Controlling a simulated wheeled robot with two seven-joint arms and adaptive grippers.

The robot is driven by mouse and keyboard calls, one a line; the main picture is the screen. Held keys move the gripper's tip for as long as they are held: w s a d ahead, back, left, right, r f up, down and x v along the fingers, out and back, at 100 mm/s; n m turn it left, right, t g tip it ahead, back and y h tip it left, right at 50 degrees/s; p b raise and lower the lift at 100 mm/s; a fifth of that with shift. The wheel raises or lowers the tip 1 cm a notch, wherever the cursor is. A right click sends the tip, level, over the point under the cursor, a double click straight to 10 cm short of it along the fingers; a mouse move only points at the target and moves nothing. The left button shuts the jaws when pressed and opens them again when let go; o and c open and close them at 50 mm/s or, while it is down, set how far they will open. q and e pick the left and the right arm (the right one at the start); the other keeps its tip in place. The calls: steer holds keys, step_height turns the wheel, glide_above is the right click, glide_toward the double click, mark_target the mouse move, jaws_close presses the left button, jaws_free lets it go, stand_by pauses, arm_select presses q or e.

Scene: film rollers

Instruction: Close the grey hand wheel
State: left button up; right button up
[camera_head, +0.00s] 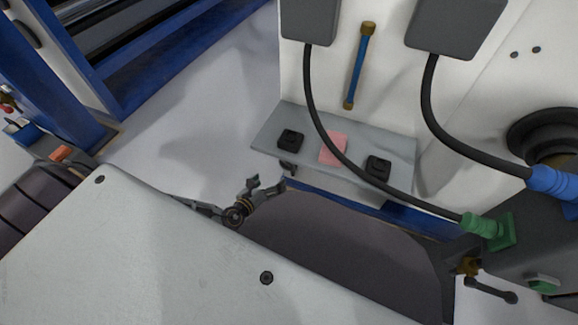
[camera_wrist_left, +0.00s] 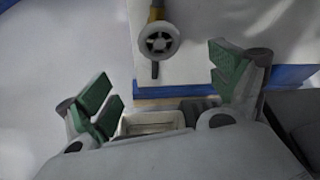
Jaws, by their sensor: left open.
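The grey hand wheel (camera_wrist_left: 159,40) is small, round and spoked, on a brass stem, in the top middle of the left wrist view. My right gripper is not in view.
The white panel (camera_head: 150,240) fills the lower left. A dark curved roller (camera_head: 340,245) lies right of the wheel. A grey shelf (camera_head: 265,135) with black knobs and a pink pad stands behind. Black hoses run to green and blue fittings. A black-handled lever (camera_head: 490,292) sits lower right.

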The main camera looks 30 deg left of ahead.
mark_target(287, 166)
arm_select(q)
steer(key=shift+w, duration=0.1)
steer(key=shift+b+x, duration=2.65)
steer(key=shift+x, duration=3.65)
steer(key=shift+w+f, duration=0.25)
steer(key=shift+w, duration=0.2)
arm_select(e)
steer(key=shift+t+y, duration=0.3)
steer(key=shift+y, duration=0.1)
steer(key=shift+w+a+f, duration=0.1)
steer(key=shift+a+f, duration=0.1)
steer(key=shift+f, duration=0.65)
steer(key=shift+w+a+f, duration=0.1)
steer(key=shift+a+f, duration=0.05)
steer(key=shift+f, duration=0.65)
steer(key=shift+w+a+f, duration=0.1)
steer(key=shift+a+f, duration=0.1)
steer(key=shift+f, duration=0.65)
arm_select(q)
steer(key=shift+c, duration=0.4)
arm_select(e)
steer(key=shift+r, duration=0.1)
arm_select(q)
steer(key=c, duration=0.9)
